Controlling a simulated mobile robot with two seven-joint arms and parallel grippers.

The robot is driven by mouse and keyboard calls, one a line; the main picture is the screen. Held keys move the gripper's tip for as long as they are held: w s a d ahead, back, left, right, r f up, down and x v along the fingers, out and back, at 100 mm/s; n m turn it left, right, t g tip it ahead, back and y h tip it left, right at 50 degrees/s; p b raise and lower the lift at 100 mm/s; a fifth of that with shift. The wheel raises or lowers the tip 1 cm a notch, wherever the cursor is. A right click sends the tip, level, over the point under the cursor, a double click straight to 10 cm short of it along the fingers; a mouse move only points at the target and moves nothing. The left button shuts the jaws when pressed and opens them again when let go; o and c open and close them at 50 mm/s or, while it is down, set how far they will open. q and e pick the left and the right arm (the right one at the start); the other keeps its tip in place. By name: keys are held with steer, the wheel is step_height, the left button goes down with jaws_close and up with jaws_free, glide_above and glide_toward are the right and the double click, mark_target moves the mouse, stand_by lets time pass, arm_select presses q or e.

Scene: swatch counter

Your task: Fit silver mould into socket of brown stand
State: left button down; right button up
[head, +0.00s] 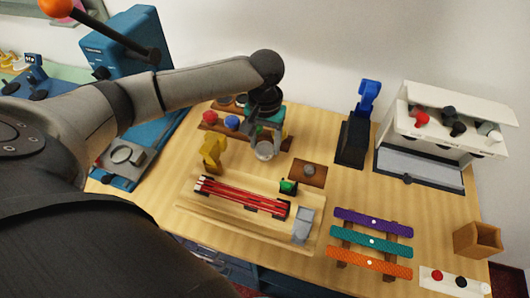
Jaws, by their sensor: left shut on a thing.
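My left gripper (266,132) hangs over the back left part of the counter, pointing down. It is shut on the silver mould (264,152), a small pale grey round piece below the fingers. A flat brown stand (318,178) lies to the right of the mould and a little nearer. A small round grey spot, seemingly the socket, shows in its middle. The mould is apart from the stand. My right gripper is not in view.
A wooden tray (232,214) with red rods, a green item (288,186) and coloured strips (372,241) lie nearer. A blue-black device (354,135) stands right.

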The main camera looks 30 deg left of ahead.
mark_target(265, 148)
arm_select(q)
step_height(265, 148, down, 4)
steer(key=shift+r+b, duration=0.15)
steer(key=shift+b, duration=0.3)
steer(key=shift+f, duration=0.2)
steer(key=shift+f, duration=0.1)
steer(key=shift+c, duration=0.8)
jaws_free()
step_height(265, 148, up, 12)
steer(key=p, duration=0.2)
steer(key=shift+p, duration=0.3)
steer(key=shift+s, duration=0.1)
